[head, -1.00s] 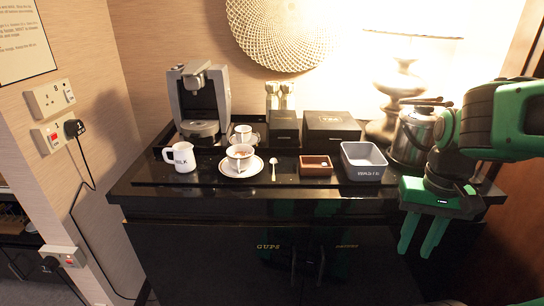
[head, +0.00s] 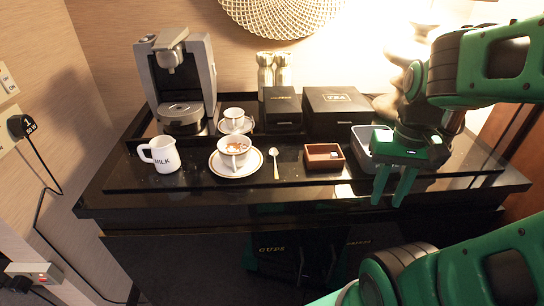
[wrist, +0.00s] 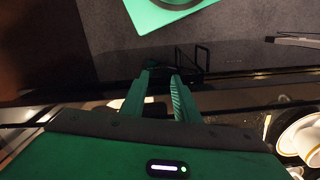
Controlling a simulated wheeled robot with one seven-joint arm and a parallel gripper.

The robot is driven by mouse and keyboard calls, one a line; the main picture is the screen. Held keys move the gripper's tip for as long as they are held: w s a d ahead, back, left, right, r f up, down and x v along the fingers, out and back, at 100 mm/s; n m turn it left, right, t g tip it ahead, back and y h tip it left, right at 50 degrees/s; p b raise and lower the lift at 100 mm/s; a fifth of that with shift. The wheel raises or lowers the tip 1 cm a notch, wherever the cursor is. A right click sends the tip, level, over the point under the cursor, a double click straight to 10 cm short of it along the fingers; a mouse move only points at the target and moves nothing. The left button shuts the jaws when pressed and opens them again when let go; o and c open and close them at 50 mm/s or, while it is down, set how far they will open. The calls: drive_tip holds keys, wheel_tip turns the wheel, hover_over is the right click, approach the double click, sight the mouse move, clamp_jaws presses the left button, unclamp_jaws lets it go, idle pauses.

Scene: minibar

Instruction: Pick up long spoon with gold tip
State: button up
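A small spoon (head: 275,163) lies on the dark counter in the head view, between the saucer with the cup and the brown box. Its bowl end looks pale, and its thin handle points toward the front edge with a golden tint. My gripper (head: 390,198) is to the right of the spoon, in front of the grey bin near the counter's front edge, pointing down. In the wrist view, my gripper's two green fingers (wrist: 162,78) are apart with nothing between them. I cannot make out the spoon in the wrist view.
A cup (head: 233,151) on a saucer (head: 219,168) stands left of the spoon, with a milk mug (head: 166,155) further left. A brown box (head: 324,167) and grey bin (head: 362,150) stand right. A coffee machine (head: 205,75) and black boxes (head: 338,105) stand behind.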

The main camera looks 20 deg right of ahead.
wheel_tip(320, 180, up, 2)
drive_tip(key=w, duration=0.1)
wheel_tip(320, 180, up, 7)
drive_tip(key=n, duration=0.3)
hover_over(276, 169)
drive_tip(key=shift+w+f, duration=0.1)
drive_tip(key=shift+f, duration=5.1)
clamp_jaws()
